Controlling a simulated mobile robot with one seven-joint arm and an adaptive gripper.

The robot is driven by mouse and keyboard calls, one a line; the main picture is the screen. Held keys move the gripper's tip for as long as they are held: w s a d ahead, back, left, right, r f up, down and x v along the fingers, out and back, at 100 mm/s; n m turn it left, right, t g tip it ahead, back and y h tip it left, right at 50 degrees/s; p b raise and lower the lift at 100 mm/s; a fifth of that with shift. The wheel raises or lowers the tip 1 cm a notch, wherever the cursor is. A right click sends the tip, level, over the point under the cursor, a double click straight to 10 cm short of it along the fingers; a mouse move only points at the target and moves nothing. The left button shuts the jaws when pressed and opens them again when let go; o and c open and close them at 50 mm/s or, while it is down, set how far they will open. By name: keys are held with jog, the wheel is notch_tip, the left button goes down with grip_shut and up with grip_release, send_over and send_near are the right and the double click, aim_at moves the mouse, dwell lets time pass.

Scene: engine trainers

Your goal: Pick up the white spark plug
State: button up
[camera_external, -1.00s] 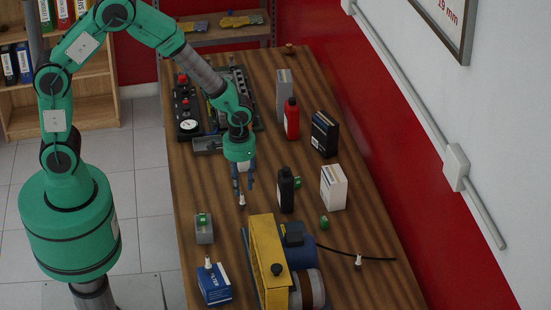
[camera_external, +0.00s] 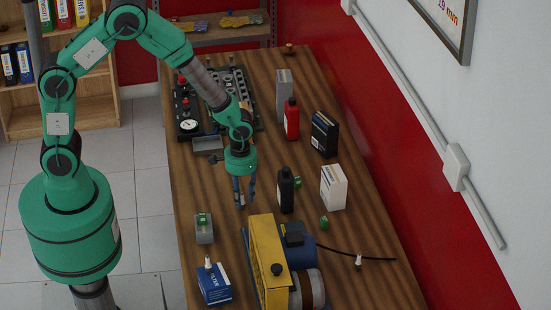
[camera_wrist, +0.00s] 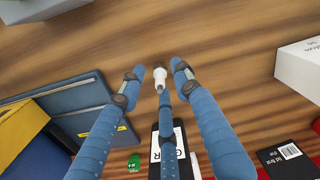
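A white spark plug (camera_wrist: 161,82) with a dark tip shows in the wrist view, between the blue fingers of my gripper (camera_wrist: 159,75). Gaps show between the plug and the two side fingers, so the gripper looks open around it. The third finger is close below the plug, and I cannot tell whether it touches. In the external view my gripper (camera_external: 244,200) points down low over the wooden table (camera_external: 215,175), and its fingers hide the plug.
A black bottle (camera_external: 286,190) stands close to the right of my gripper, with a white box (camera_external: 333,187) beyond. A yellow-and-blue machine (camera_external: 262,258) is nearer the camera. Other white spark plugs are on a blue box (camera_external: 208,262) and on the right tabletop (camera_external: 358,261).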

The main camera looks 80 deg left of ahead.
dwell(0.5)
grip_shut()
jog(key=shift+r, duration=0.1)
jog(key=shift+r, duration=0.5)
jog(key=shift+s+r+p, duration=0.2)
jog(key=shift+r+p, duration=0.05)
jog(key=shift+r, duration=0.4)
jog(key=shift+s+r+p, duration=0.2)
jog(key=shift+r, duration=0.4)
jog(key=s+r+p, duration=0.1)
jog(key=s, duration=1.4)
jog(key=shift+a, duration=0.15)
jog(key=shift+s+r, duration=0.1)
